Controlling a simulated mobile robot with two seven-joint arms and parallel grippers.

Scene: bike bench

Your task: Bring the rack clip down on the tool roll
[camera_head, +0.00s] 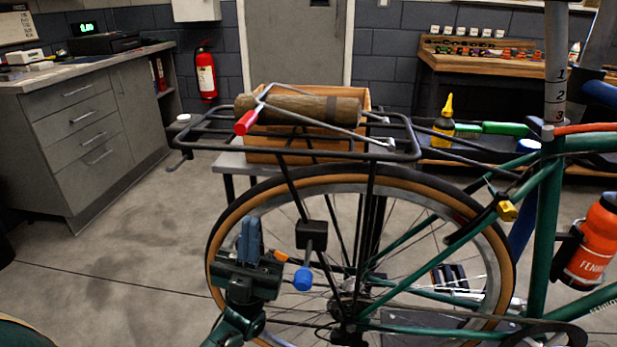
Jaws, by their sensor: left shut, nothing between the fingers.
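The tool roll (325,108) is an olive-brown cylinder with dark bands, lying lengthwise on the black rear rack (404,154) of the green bike. The rack clip (328,126) is a thin silver wire frame, joined to the rack near its right end. It slants up to the left across the roll and ends in a red grip (246,122) by the roll's left end. I cannot tell whether the wire touches the roll. My left gripper (250,238) is shut and empty, its blue fingers pointing up, well below the rack beside the rear wheel. My right gripper is not in view.
A black block with a blue knob (303,280) is just right of my left gripper. The rear wheel (225,205) stands behind it. A wooden box (262,150) is behind the rack. A yellow bottle (443,122) stands to the right.

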